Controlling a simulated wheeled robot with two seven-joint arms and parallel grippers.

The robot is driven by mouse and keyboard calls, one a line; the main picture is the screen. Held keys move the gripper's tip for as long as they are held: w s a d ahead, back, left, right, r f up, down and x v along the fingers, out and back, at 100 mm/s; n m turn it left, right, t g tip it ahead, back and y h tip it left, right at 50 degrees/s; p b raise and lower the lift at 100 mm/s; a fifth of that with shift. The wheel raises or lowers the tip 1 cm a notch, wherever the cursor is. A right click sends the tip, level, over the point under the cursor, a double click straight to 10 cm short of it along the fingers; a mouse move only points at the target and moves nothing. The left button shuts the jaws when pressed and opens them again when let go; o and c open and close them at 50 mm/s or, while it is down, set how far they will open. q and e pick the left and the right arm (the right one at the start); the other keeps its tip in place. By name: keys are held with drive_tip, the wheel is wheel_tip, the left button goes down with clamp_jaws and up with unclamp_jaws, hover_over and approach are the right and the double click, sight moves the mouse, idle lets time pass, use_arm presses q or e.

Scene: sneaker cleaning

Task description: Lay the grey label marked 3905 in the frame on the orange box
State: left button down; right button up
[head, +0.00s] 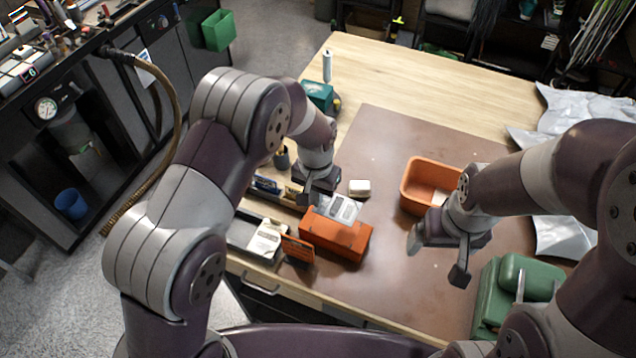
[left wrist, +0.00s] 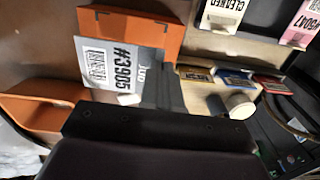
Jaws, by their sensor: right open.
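The grey label marked 3905 (left wrist: 110,66), with a barcode, is at my left gripper's fingers. It also shows in the head view (head: 342,208), over the back edge of the orange box (head: 335,241). My left gripper (head: 312,197) appears shut on the label's edge. In the left wrist view the orange box (left wrist: 135,27) lies behind the label and is partly covered by it. My right gripper (head: 438,258) is open and empty, over the brown mat to the right of the box.
An orange bin (head: 415,202) and a small white block (head: 359,187) stand on the brown mat (head: 375,145). A tray (head: 240,232) with cards lies left of the box, with an orange card (head: 298,250) by it. A green case (head: 487,300) is at the right.

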sight(316, 224)
use_arm(q)
drive_tip(key=shift+s+f+b, duration=0.75)
drive_tip(key=shift+s+f, duration=0.05)
drive_tip(key=shift+f, duration=0.1)
drive_tip(key=f+b, duration=0.1)
drive_tip(key=w+f+b, duration=0.1)
drive_tip(key=f, duration=0.1)
drive_tip(key=f+b, duration=0.1)
drive_tip(key=f, duration=0.1)
drive_tip(key=shift+w+f, duration=0.1)
drive_tip(key=shift+w, duration=0.25)
drive_tip(key=shift+s+f+b, duration=0.3)
drive_tip(key=shift+s+b, duration=0.15)
drive_tip(key=shift+w+f, duration=0.1)
drive_tip(key=shift+w, duration=0.2)
use_arm(e)
wheel_tip(316, 224, down, 6)
drive_tip(key=shift+s+r, duration=0.1)
drive_tip(key=shift+s, duration=0.05)
use_arm(q)
drive_tip(key=shift+s, duration=0.25)
use_arm(e)
drive_tip(key=shift+s+r, duration=0.15)
use_arm(q)
drive_tip(key=c, duration=1.3)
unclamp_jaws()
